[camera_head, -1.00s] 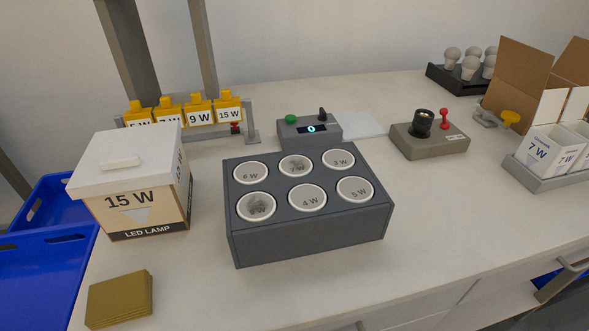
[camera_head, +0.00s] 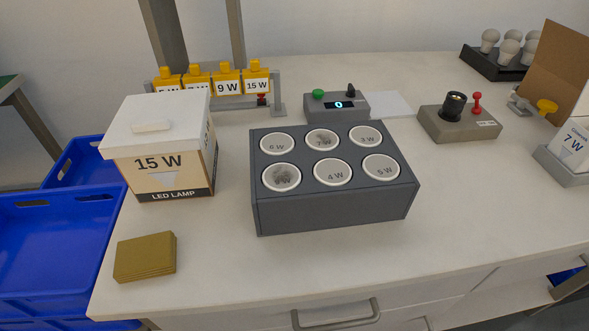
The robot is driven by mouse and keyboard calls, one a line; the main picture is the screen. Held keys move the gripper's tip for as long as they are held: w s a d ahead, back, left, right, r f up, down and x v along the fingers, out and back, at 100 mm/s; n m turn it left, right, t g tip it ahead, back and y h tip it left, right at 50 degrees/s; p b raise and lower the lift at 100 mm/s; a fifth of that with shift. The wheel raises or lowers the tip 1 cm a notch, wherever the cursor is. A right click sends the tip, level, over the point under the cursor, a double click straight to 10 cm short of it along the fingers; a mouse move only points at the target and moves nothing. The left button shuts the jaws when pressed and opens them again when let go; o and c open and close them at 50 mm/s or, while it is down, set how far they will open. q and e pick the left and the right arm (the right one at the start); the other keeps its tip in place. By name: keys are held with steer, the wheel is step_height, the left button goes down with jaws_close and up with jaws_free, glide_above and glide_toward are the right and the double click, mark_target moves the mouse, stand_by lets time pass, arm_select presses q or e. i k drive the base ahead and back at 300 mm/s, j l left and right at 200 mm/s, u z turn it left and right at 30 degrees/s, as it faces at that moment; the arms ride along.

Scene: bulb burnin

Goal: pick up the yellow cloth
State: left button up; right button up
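The yellow cloth (camera_head: 145,257) is a folded, dark mustard stack. It lies flat on the white table near its front left corner, in front of the 15 W lamp box. Nothing covers it. Neither of my grippers shows in the head view.
The 15 W lamp box (camera_head: 160,150) stands behind the cloth. A grey block with round labelled sockets (camera_head: 330,208) stands to its right. Blue crates (camera_head: 50,245) are left of the table (camera_head: 230,270). A grey tester (camera_head: 458,126) is farther right. The table right of the cloth is clear.

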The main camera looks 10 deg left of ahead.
mark_target(152, 256)
steer(key=j+u, duration=0.15)
steer(key=u, duration=0.35)
steer(key=j+u, duration=0.2)
steer(key=u, duration=0.3)
